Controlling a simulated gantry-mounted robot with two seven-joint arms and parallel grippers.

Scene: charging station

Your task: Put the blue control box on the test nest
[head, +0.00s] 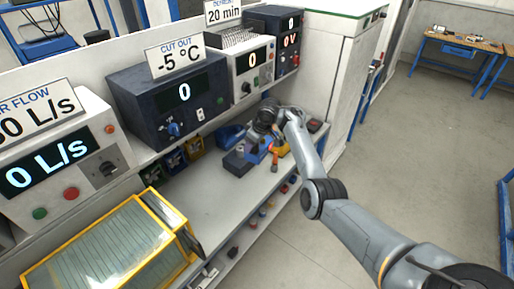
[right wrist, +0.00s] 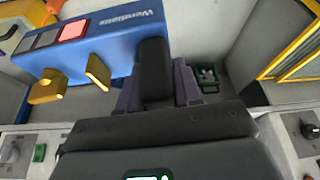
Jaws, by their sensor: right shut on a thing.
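The blue control box (right wrist: 95,45) fills the upper left of the right wrist view, with grey buttons, a red button and two brass-coloured fittings. It also shows in the head view (head: 257,156), partly covered by my gripper. My right gripper (head: 262,143) is shut on it; a dark finger (right wrist: 155,70) lies against the box's near side. The box is over the bench or very close to it; I cannot tell whether it touches. A dark grey block (head: 236,164) lies beside the box, to its left. I cannot clearly identify the test nest. My left gripper is not in view.
Blue and yellow bins stand along the bench back, below the instruments (head: 180,95). A yellow-framed panel (head: 105,255) lies at the front left. The grey bench top (head: 215,200) between panel and box is clear. A white cabinet (head: 335,60) stands behind right.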

